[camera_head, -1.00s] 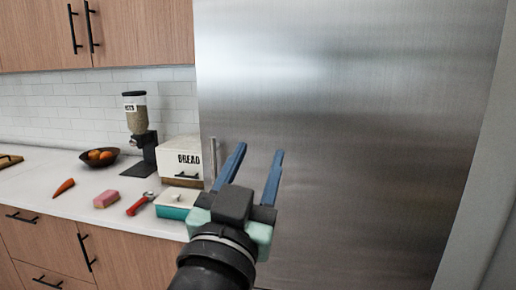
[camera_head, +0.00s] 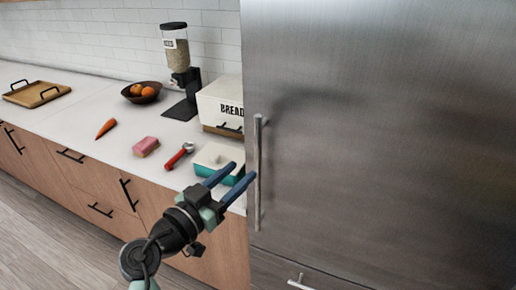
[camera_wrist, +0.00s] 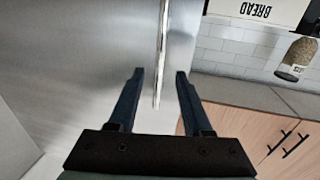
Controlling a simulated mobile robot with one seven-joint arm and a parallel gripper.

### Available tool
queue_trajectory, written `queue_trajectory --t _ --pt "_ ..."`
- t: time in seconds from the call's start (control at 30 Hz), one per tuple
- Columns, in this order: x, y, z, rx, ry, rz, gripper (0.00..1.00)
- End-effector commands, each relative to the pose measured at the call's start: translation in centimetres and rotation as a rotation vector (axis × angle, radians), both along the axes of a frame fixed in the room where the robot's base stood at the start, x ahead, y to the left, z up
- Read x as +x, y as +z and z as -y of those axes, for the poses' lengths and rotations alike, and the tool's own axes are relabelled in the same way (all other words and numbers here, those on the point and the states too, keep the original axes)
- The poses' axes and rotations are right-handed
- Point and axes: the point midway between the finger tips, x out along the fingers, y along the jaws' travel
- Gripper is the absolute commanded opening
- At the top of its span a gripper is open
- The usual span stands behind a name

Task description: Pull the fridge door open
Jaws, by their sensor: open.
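The fridge door (camera_head: 390,130) is a large brushed-steel panel on the right in the head view, and it looks closed. Its handle (camera_head: 258,150) is a vertical metal bar along the door's left edge. My gripper (camera_head: 242,171) is open and empty, its blue fingers pointing at the handle from the left front. In the wrist view, the handle (camera_wrist: 162,45) lines up with the gap between the fingertips (camera_wrist: 160,74). The fridge door (camera_wrist: 80,50) fills the left there. I cannot tell how far the fingertips are from the bar.
The counter (camera_head: 95,150) left of the fridge holds a bread box (camera_head: 220,103), a teal-and-white container (camera_head: 214,158), a red-handled tool (camera_head: 178,157), a sponge (camera_head: 146,147) and a fruit bowl (camera_head: 141,92). A lower drawer handle (camera_head: 300,284) sits below the door.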

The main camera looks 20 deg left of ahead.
Motion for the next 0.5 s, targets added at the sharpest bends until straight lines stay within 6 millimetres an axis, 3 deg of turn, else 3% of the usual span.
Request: queue_trajectory --t 0.2,0.5 --pt "4.4 0.4 1.1 0.0 -0.003 0.0 0.5" --pt "7.3 0.1 1.7 0.001 -0.001 0.0 0.5"
